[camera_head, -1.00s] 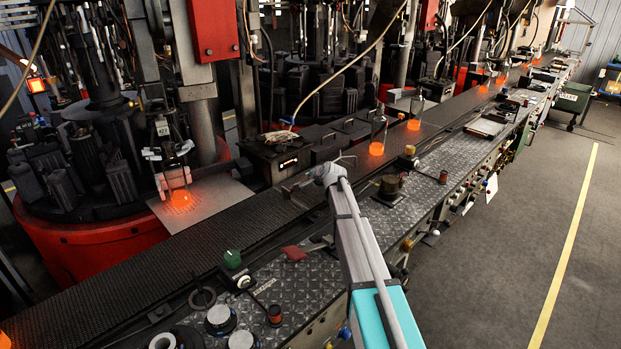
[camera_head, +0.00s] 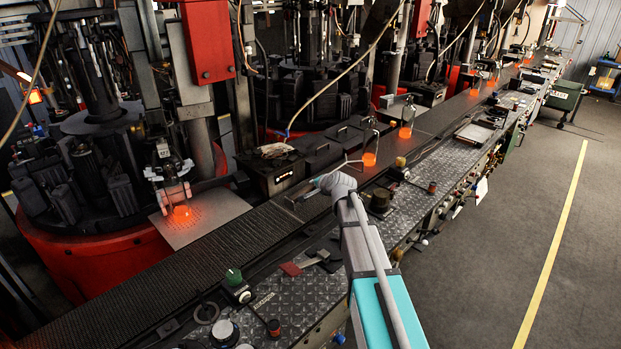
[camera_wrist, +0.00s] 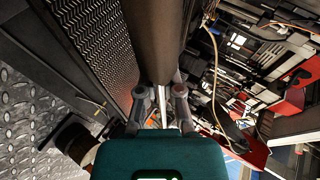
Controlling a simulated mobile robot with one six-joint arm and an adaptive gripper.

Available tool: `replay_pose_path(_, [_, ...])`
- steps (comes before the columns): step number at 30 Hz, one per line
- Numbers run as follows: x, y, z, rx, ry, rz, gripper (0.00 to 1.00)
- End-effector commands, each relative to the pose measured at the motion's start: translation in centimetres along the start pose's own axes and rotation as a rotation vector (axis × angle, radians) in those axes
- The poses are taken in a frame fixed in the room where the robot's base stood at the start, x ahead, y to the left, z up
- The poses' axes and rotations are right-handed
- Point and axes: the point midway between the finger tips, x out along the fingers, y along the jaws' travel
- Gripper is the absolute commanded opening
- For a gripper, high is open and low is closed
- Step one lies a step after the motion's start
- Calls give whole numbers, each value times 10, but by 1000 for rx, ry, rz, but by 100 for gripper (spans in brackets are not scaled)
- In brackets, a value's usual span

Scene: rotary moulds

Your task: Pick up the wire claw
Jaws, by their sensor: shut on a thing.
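The wire claw (camera_head: 299,197) is a thin grey wire shape at the end of my arm, over the dark conveyor in the head view. My gripper (camera_head: 320,184) is at the claw's near end and is shut on it. Thin pale wire also shows beside my wrist in the head view. In the wrist view my gripper (camera_wrist: 162,92) shows two grey fingers close together. A wide dark tube lies beyond them, and I cannot make out the claw clearly there.
The dark conveyor (camera_head: 235,235) runs diagonally, with glowing orange-bottomed bottles (camera_head: 370,157) standing on it. A black box (camera_head: 270,168) stands behind it. The patterned metal ledge (camera_head: 310,290) carries knobs and a red-handled tool (camera_head: 292,268). Open floor (camera_head: 500,240) lies to the right.

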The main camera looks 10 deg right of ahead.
Motion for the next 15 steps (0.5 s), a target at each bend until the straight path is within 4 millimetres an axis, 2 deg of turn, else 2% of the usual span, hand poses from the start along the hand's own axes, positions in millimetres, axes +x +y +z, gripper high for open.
replay_pose_path(1, [-12,-1,2,0,0,0,0])
replay_pose_path(6, [-27,1,5,-1,0,0,0])
replay_pose_path(15, [-33,3,6,-1,-1,0,0])
